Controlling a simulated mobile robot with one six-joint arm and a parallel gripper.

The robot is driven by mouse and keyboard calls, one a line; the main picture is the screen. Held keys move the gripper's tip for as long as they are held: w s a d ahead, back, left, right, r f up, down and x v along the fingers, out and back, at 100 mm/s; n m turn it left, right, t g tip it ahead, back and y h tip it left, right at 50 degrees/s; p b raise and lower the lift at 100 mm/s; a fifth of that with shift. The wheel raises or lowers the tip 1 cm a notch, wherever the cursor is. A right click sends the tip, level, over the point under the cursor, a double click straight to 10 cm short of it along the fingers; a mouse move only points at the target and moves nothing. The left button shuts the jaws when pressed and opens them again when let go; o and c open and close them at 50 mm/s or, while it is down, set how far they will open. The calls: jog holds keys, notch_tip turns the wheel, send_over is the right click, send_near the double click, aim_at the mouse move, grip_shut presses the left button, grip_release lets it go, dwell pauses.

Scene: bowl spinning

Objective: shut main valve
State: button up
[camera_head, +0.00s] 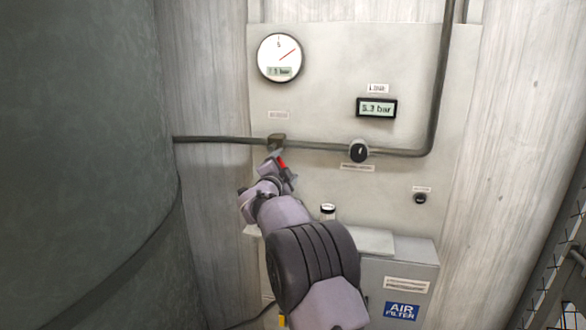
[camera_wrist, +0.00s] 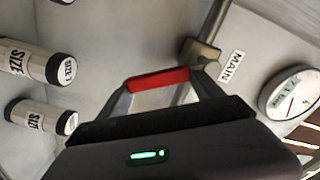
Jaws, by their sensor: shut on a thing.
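The main valve has a brownish body (camera_head: 277,139) on the horizontal pipe, left of centre in the head view. Its red lever (camera_head: 282,163) hangs down from the body and slightly right, across the pipe. My gripper (camera_head: 280,167) is at the lever from below. In the wrist view my gripper (camera_wrist: 160,82) has the red lever (camera_wrist: 158,79) between its two fingertips, shut on it. The valve body (camera_wrist: 203,53) shows beyond the right finger, beside a label reading MAIN (camera_wrist: 231,66). The lever's joint with the body is partly hidden.
The pipe (camera_head: 220,140) runs right to a black knob (camera_head: 359,151), then bends up. A round gauge (camera_head: 280,58) and a display (camera_head: 376,108) reading 5.3 bar sit above. An air filter box (camera_head: 402,280) stands lower right. A large grey tank (camera_head: 80,150) fills the left.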

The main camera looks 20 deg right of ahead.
jog(key=m, duration=0.1)
jog(key=w+a+f+m+b, duration=0.1)
jog(key=m, duration=0.1)
jog(key=shift+a+f, duration=0.2)
jog(key=shift+a, duration=0.05)
jog(key=shift+w+a+f+m+b, duration=0.1)
jog(key=shift+w+a+m+b, duration=0.2)
jog(key=shift+m, duration=0.5)
jog(key=shift+w+a+m+b, duration=0.1)
jog(key=shift+a+m+b, duration=0.2)
jog(key=shift+m, duration=0.5)
jog(key=shift+a, duration=0.1)
jog(key=o, duration=2.1)
jog(key=v, duration=1.7)
jog(key=shift+s+a, duration=0.15)
